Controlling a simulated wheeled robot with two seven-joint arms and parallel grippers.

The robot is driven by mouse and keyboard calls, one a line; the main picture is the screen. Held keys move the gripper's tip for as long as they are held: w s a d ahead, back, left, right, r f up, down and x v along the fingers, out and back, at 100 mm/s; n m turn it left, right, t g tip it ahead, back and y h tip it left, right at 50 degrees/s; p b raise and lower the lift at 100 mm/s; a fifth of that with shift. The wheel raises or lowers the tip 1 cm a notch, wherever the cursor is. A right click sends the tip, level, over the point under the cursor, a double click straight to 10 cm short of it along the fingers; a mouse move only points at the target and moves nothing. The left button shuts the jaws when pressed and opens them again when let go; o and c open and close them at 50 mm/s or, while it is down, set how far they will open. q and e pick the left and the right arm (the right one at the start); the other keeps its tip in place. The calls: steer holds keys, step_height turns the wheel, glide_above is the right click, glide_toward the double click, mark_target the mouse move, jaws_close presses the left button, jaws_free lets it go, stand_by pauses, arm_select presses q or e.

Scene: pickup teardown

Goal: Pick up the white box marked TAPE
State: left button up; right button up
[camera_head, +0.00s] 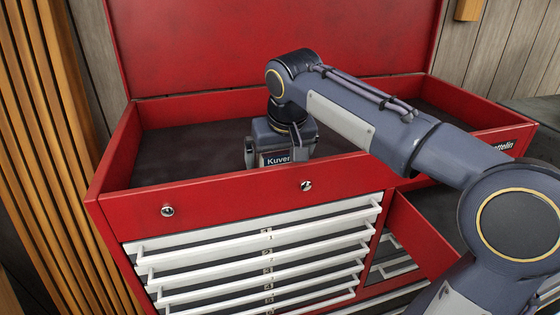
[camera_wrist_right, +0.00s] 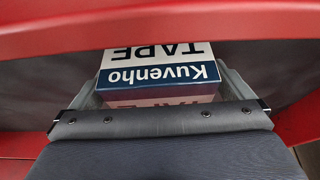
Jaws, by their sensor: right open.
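The white box marked TAPE (camera_wrist_right: 160,74) has a dark blue band reading Kuvenho, upside down in the right wrist view. In the head view part of the box (camera_head: 275,159) shows in the open top tray of the red tool chest, under my right gripper (camera_head: 281,150). My right gripper is open, pointing down, with one finger on each side of the box. In the right wrist view the fingers flank the box's left and right ends; I cannot tell whether they touch it. My left gripper is not in view.
The red tool chest (camera_head: 230,188) has a raised lid (camera_head: 260,40) behind and a front wall close to the box. The dark tray floor (camera_head: 190,150) is clear to the left.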

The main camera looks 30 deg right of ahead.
steer(key=c, duration=1.2)
steer(key=shift+r, duration=0.1)
steer(key=shift+c, duration=0.5)
steer(key=shift+r, duration=0.1)
